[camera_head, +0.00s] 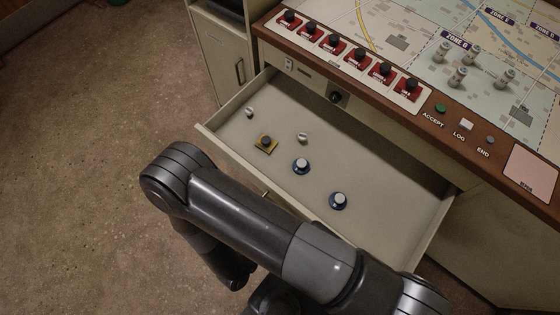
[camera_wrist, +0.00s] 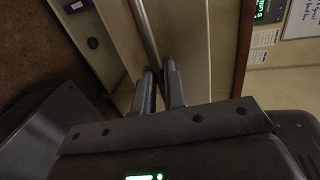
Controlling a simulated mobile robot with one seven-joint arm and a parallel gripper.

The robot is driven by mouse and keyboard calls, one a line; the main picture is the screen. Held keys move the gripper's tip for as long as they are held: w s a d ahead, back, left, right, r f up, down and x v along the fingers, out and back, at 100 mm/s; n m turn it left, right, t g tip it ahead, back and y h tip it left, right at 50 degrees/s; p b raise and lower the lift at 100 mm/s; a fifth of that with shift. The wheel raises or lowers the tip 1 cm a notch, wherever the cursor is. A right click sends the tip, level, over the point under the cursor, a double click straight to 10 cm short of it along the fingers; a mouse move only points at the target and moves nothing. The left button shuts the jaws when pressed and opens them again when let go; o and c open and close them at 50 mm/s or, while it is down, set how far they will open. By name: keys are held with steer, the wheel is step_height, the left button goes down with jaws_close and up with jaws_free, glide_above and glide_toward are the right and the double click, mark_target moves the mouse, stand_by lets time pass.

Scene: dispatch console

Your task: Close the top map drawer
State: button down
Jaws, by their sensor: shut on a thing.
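The top map drawer (camera_head: 385,185) is pulled well out from under the console's map top in the head view. Its pale front panel faces the lower left, and my arm covers much of it. In the wrist view, a long thin handle bar (camera_wrist: 147,35) runs along the pale drawer front. My gripper (camera_wrist: 159,80) has its two fingers on either side of this bar and is shut on it. In the head view my gripper is hidden behind my arm and the drawer front; only a small end of the handle seems to show beside the arm.
Above are red switches (camera_head: 330,44) and the map (camera_head: 420,40). A cabinet (camera_head: 222,60) stands left of the drawer. Bare floor (camera_head: 90,170) lies left.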

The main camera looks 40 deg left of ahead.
glide_above(345, 145)
steer(key=shift+s+d, duration=0.1)
stand_by(0.5)
steer(key=c, duration=1.9)
jaws_free()
steer(key=o, duration=0.4)
steer(key=v, duration=1)
steer(key=shift+s, duration=0.4)
steer(key=shift+r, duration=0.1)
